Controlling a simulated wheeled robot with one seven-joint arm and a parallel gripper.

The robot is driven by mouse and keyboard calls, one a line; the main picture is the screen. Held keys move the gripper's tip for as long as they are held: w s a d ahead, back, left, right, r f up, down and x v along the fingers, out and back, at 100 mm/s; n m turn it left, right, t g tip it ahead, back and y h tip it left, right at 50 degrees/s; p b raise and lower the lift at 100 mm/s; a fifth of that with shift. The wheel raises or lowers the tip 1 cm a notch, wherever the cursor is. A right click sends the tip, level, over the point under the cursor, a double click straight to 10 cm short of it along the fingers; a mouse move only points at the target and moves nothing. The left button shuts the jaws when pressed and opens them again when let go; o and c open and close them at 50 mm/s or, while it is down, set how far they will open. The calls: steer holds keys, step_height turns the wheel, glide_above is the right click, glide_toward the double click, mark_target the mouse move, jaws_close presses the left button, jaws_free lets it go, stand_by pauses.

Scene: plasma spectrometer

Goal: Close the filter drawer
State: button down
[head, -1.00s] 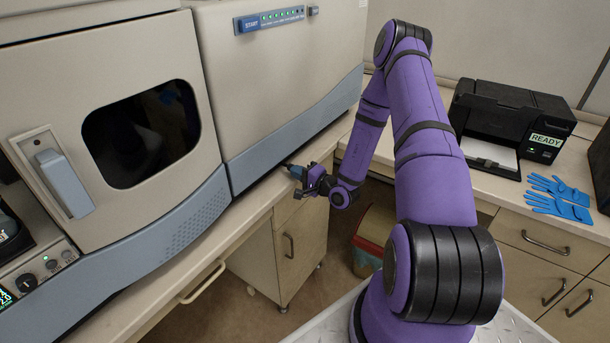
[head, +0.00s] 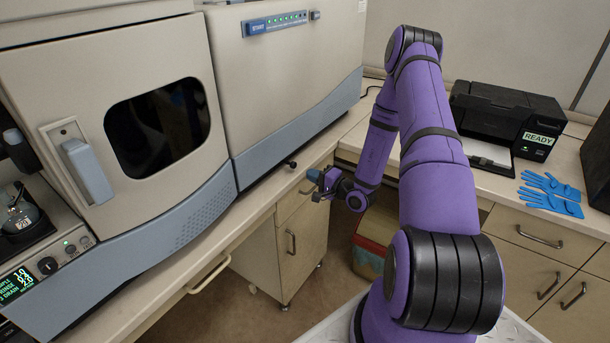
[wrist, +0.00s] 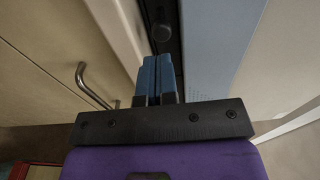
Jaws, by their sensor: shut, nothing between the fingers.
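A small black knob (head: 292,164) shows at the bottom edge of the spectrometer (head: 290,90), just above the bench top. It looks like the filter drawer's pull; how far the drawer stands out is hard to tell. In the wrist view the knob (wrist: 162,32) sits in front of a dark strip, beyond my fingertips. My gripper (head: 314,176) is just right of the knob and apart from it, over the bench's front edge. Its blue fingers (wrist: 158,72) are shut together and empty.
The bench top (head: 262,197) runs along the spectrometer. Below it are a cabinet with a metal handle (head: 291,241) and an open bay. A black printer (head: 505,118) and blue gloves (head: 550,194) are on the right bench, clear of my arm.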

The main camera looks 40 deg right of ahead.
steer(key=v, duration=0.8)
steer(key=shift+s, duration=0.3)
steer(key=shift+r, duration=0.1)
steer(key=s+a+r+n+g+y, duration=0.2)
steer(key=a+r+n+g+y, duration=0.35)
steer(key=a+r, duration=0.55)
steer(key=s+a+r+n+g+y, duration=0.25)
steer(key=a+r+n+g, duration=0.35)
steer(key=a+r+g, duration=0.5)
steer(key=s+r+n+t+h, duration=0.3)
steer(key=s+r+h, duration=1)
steer(key=s+r, duration=0.5)
steer(key=shift+s+d+r+t, duration=0.25)
steer(key=shift+s+t, duration=0.25)
steer(key=shift+t, duration=0.25)
